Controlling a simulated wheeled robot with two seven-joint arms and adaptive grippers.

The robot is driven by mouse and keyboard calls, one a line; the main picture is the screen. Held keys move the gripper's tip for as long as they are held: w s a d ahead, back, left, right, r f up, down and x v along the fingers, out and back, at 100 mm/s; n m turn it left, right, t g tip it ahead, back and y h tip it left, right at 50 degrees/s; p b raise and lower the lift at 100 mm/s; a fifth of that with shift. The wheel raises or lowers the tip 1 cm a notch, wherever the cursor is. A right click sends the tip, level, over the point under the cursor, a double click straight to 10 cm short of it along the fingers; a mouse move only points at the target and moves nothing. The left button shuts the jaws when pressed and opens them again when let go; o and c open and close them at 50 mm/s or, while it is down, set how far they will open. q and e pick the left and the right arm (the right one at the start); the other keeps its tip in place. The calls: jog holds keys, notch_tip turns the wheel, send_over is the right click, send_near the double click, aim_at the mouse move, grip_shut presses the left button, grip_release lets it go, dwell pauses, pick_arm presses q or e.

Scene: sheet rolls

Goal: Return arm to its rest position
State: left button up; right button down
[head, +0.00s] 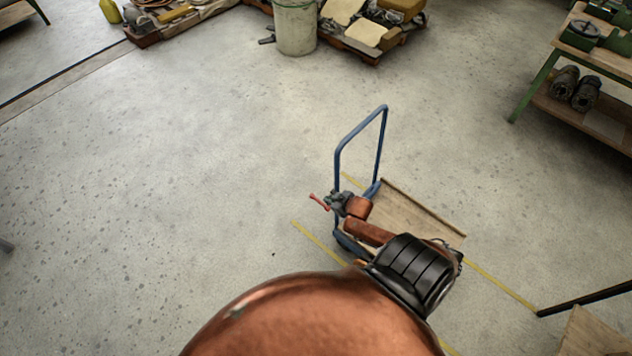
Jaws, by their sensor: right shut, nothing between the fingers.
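My right arm (368,232), copper-coloured with a black ribbed joint, reaches out over a cart at the middle right. My right gripper (319,201), grey with red fingers, points left beside the cart's blue handle frame. It is shut and empty. I cannot tell whether it touches the frame. My left gripper is not in view.
The cart has a blue tubular handle (385,140) and a wooden deck (415,212), partly hidden by my arm. Yellow lines (500,284) mark the floor around it. A green-legged workbench (545,85) stands at upper right. A pale bin (295,28) stands at the top. Floor at left is clear.

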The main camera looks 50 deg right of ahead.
jog(key=s+a+f+g+b, duration=0.1)
jog(key=s+a+f+g, duration=0.15)
jog(key=s+f, duration=0.7)
jog(key=s+a+f+g, duration=0.1)
jog(key=s+a+f, duration=0.2)
jog(key=s+f, duration=0.6)
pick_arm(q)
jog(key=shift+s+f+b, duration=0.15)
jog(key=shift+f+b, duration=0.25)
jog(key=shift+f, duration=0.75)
pick_arm(e)
jog(key=s+a+f+g, duration=0.1)
jog(key=s+a+f, duration=0.3)
jog(key=s, duration=0.3)
jog(key=s+a+f+g, duration=0.1)
jog(key=s+a+f, duration=0.3)
jog(key=s+a, duration=0.3)
jog(key=s+a+f+g+y, duration=0.1)
jog(key=s+a+f+g, duration=0.1)
jog(key=s+a+f, duration=0.3)
jog(key=s, duration=0.3)
jog(key=shift+a, duration=0.3)
